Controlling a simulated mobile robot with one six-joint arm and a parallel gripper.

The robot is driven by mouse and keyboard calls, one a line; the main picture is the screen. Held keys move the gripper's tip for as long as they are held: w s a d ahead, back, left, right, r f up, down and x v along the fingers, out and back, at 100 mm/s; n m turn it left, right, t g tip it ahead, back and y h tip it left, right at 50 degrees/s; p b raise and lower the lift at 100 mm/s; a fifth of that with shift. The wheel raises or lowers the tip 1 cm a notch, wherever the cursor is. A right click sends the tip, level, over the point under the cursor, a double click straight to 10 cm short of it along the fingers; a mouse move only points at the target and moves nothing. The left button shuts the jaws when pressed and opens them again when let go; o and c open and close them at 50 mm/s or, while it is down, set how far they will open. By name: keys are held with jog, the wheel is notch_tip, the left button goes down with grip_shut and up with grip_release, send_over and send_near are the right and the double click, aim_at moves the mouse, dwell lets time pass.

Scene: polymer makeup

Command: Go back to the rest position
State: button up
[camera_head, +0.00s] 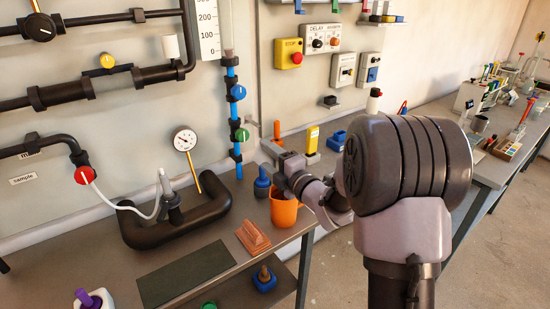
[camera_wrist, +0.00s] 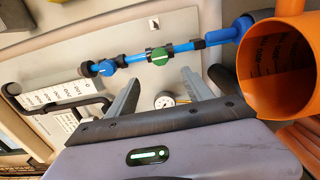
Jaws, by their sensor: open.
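My arm reaches over the bench from the right in the head view, and my gripper (camera_head: 275,160) is near the wall above the orange beaker (camera_head: 284,213). In the wrist view my gripper (camera_wrist: 160,88) shows two grey fingers wide apart with nothing between them. The orange beaker (camera_wrist: 280,70) is close at the right of the wrist view, tilted in that picture, with its opening showing and dark markings inside. In the head view it stands upright on the bench, below my gripper.
A blue pipe with a blue valve (camera_head: 238,92) and green valve (camera_head: 242,135) runs up the wall close by. Open floor (camera_head: 340,275) lies at lower right.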

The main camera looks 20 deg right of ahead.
jog(key=v, duration=0.3)
jog(key=shift+s+d, duration=0.15)
jog(key=shift+s, duration=0.2)
jog(key=s+d+r+m+g+h, duration=0.1)
jog(key=s+r+m+g+h, duration=0.2)
jog(key=s+m, duration=0.4)
jog(key=s+r+m+g+h, duration=0.2)
jog(key=s+m+h, duration=0.2)
jog(key=m, duration=0.5)
jog(key=s+a+f+m+g+y, duration=0.1)
jog(key=s+a+m+g, duration=0.1)
jog(key=s, duration=0.6)
jog(key=s+a+f+m+g+y, duration=0.1)
jog(key=s+a+m, duration=0.3)
jog(key=s, duration=0.4)
jog(key=s+a+f+m+g+y, duration=0.1)
jog(key=s+a+f+m+g, duration=0.1)
jog(key=s, duration=0.6)
jog(key=a+m+g, duration=0.1)
jog(key=a+m, duration=0.1)
jog(key=a, duration=0.1)
